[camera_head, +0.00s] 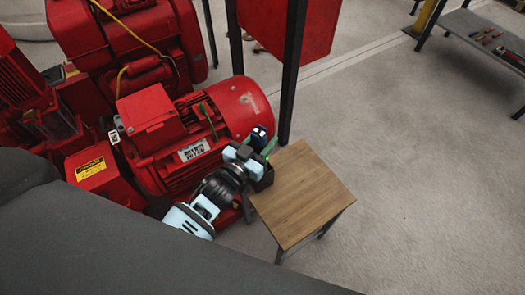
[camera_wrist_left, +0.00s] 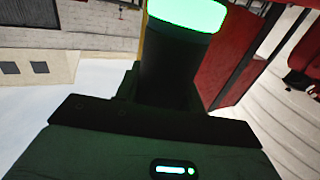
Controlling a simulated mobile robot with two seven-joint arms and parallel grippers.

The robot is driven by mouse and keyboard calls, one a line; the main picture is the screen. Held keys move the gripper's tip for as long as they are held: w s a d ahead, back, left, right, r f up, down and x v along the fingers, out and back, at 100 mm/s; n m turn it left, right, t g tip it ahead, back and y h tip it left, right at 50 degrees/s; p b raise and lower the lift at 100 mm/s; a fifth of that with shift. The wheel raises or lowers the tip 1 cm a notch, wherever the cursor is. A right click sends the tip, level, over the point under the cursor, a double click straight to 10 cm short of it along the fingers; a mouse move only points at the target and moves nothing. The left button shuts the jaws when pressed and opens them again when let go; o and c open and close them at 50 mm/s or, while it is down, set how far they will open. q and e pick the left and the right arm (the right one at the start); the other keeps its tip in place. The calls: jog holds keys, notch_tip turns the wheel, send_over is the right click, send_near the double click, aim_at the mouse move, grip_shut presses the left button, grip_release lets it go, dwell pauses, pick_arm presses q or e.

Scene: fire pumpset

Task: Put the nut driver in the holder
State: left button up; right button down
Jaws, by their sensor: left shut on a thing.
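My left gripper (camera_head: 261,151) is low over the near left edge of a small wooden table, beside the red motor. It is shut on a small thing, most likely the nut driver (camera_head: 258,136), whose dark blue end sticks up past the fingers. The rest of that thing is hidden by the gripper. A dark box (camera_head: 264,181), which looks like the holder, stands at the table's edge just below the gripper. I cannot tell whether the held thing is inside it. The left wrist view shows a dark block with a bright green end (camera_wrist_left: 188,14). My right gripper is not in view.
The wooden table top (camera_head: 303,195) is otherwise bare. The red motor (camera_head: 160,125) and pump machinery crowd the left side. A dark post (camera_head: 292,70) rises behind the table. A grey bench (camera_head: 480,30) with tools stands far right; the floor between is clear.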

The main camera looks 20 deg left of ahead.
pick_arm(q)
jog(key=shift+f+b, duration=0.5)
jog(key=shift+f, duration=1.5)
jog(key=o, duration=1.1)
jog(key=shift+f, duration=0.1)
jog(key=shift+r, duration=0.2)
jog(key=v, duration=1.2)
jog(key=shift+s+f, duration=0.1)
jog(key=shift+f, duration=0.05)
